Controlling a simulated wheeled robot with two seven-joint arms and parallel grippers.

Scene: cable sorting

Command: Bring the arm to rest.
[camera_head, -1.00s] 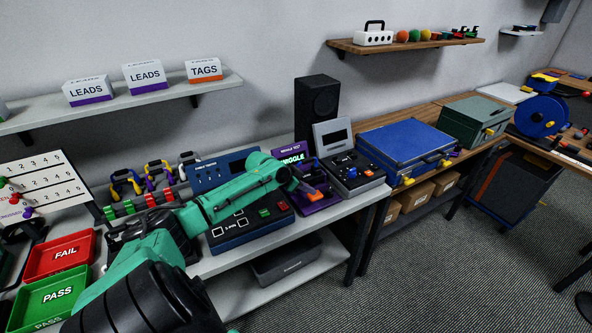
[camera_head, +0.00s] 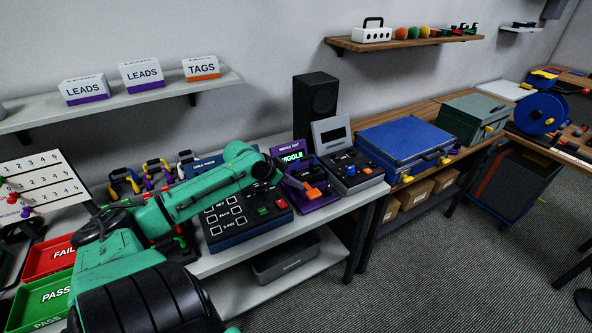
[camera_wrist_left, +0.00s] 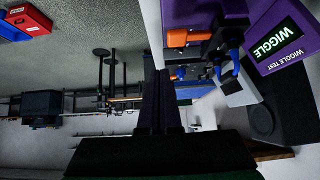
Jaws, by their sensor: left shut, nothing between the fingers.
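My left arm, green and black, reaches in from the lower left in the head view, over the front bench. Its gripper (camera_head: 275,172) is small and partly hidden, beside the purple wiggle test unit (camera_head: 318,199). In the left wrist view the gripper's dark fingers (camera_wrist_left: 161,95) lie together with nothing between them. The wiggle test unit's lit screen (camera_wrist_left: 270,40) shows at the upper right there, with an orange block (camera_wrist_left: 178,38) nearby, apart from the fingers. My right gripper is not in view.
A dark test box (camera_head: 245,218) with buttons stands under the forearm. The red FAIL tray (camera_head: 45,262) and green PASS tray (camera_head: 45,297) are at the left, partly covered by the arm. A blue case (camera_head: 405,140) and black speaker (camera_head: 316,105) stand further right.

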